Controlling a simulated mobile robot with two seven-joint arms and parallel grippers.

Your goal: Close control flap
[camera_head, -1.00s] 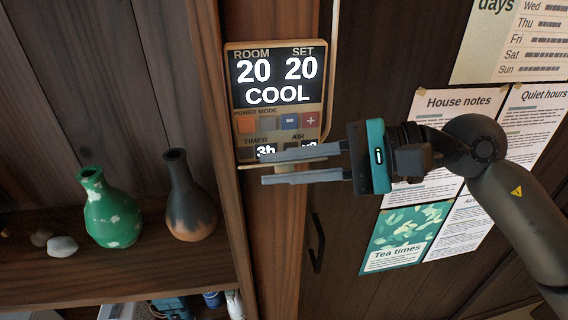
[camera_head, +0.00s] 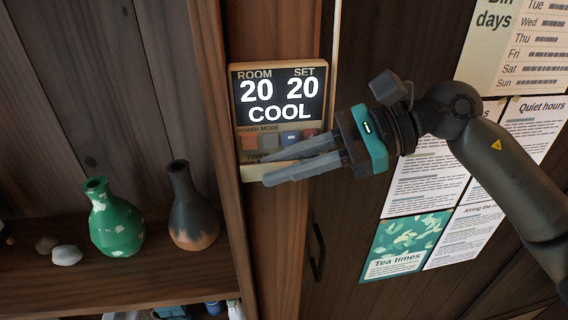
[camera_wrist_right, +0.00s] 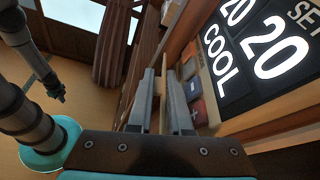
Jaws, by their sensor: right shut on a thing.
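The control panel (camera_head: 277,96) is on the wooden post, its lit screen reading 20, 20 and COOL above a row of buttons. It also shows in the right wrist view (camera_wrist_right: 262,55), close on the right. The control flap (camera_head: 254,173) seems to be the pale strip at the panel's lower edge, partly hidden by my fingers. My right gripper (camera_head: 298,164) reaches in from the right across the lower panel, covering the timer and air readouts. In the wrist view its fingers (camera_wrist_right: 163,103) stand a little apart, with a pale edge between them.
A green vase (camera_head: 113,220) and a dark vase (camera_head: 193,208) stand on the shelf (camera_head: 150,268) left of the post, with small stones (camera_head: 66,255) beside them. A dark door with a handle (camera_head: 317,252) and paper notices (camera_head: 412,245) lie to the right.

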